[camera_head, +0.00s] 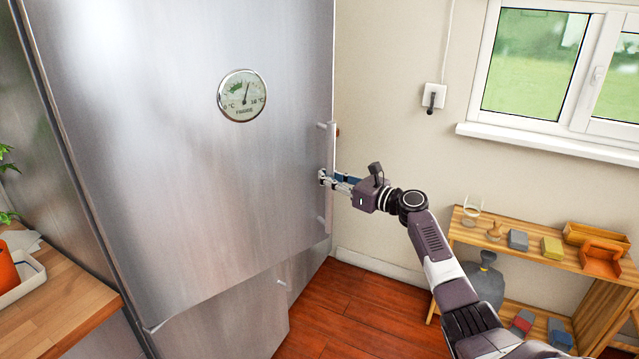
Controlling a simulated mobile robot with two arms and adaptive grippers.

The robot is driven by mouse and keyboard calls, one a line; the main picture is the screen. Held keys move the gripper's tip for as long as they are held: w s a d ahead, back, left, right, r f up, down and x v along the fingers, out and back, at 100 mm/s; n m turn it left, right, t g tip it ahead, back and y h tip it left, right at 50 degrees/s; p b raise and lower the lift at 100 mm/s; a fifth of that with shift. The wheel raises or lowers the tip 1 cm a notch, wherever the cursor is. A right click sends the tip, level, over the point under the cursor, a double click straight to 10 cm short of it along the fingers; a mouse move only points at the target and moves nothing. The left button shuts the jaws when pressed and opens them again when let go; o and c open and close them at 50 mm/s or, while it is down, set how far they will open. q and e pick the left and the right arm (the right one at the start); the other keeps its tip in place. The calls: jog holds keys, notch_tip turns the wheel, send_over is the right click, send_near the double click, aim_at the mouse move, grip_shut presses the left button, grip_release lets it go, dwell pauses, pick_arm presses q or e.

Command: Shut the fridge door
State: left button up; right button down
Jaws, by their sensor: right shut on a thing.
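The fridge door (190,170) is a large brushed-steel panel with a round thermometer dial (242,95) on its front. Its lower edge does not line up with the lower steel front (235,320), so it appears to stand ajar. The inside of the fridge is hidden, and I cannot tell how wide the gap is. The upright bar handle (331,205) is at the door's right edge. My right gripper (325,178) is shut on the handle around its middle, with the arm reaching in from the lower right. My left gripper is not in view.
A wooden counter (75,300) with a white tray (22,272) is at the left. A low wooden shelf (545,262) with small items stands at the right, near my right arm. The window (530,65) is above it. Wooden floor (345,300) shows between fridge and shelf.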

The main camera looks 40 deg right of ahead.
jog(key=shift+w+d+r, duration=0.15)
jog(key=shift+w+d, duration=0.25)
jog(key=shift+w, duration=0.05)
jog(key=c, duration=1.8)
grip_release()
jog(key=shift+s+d, duration=0.1)
jog(key=shift+d, duration=0.1)
jog(key=shift+a+v, duration=0.2)
jog(key=shift+v, duration=5.8)
